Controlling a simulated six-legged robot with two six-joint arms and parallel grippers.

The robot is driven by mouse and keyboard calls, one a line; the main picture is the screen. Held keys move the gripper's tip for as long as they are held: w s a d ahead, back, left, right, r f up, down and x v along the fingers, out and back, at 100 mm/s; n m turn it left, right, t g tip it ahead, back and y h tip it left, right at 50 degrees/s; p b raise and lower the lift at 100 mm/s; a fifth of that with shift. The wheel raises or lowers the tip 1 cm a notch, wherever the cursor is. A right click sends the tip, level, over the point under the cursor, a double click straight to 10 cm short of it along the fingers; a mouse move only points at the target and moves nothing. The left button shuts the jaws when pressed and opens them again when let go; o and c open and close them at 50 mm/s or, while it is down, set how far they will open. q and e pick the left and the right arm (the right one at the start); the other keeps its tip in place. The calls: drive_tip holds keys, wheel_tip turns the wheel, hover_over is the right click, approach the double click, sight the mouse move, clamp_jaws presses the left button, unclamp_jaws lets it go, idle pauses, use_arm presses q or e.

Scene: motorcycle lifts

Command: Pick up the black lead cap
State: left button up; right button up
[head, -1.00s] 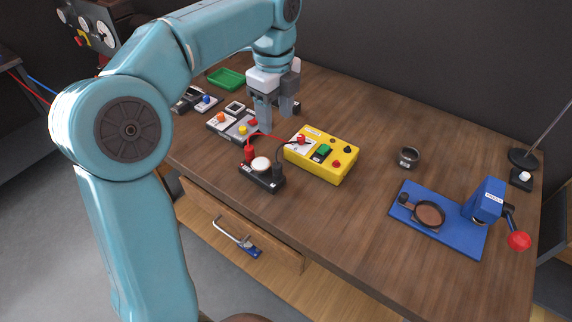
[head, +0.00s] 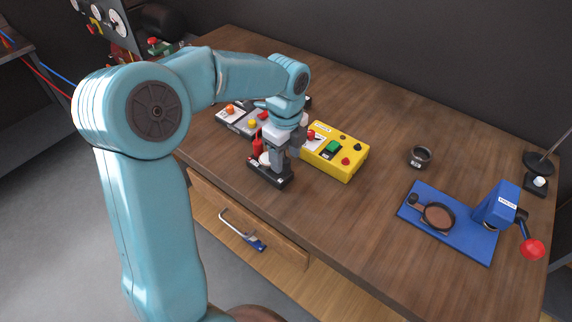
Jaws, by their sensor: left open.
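My left gripper (head: 285,160) is open and points down over the right end of a small black block (head: 266,175) near the table's front edge. The black lead cap, which stood on that end of the block a second ago, is mostly or wholly hidden by the fingers. I cannot tell whether the fingers touch it. A red lead cap (head: 257,147) stands at the block's left end, beside a white round button (head: 264,157). My right gripper is out of view.
A yellow box (head: 335,155) with coloured buttons sits just right of the gripper. Several small button panels (head: 240,120) lie behind and left. A dark ring (head: 419,157) and a blue press (head: 450,225) are further right. A drawer with a handle (head: 237,228) is below the table edge.

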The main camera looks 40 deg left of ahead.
use_arm(q)
wheel_tip(320, 180, down, 2)
drive_tip(key=shift+w+a+f, duration=0.15)
drive_tip(key=shift+s, duration=0.25)
drive_tip(key=shift+w, duration=0.2)
clamp_jaws()
drive_tip(key=shift+s, duration=0.1)
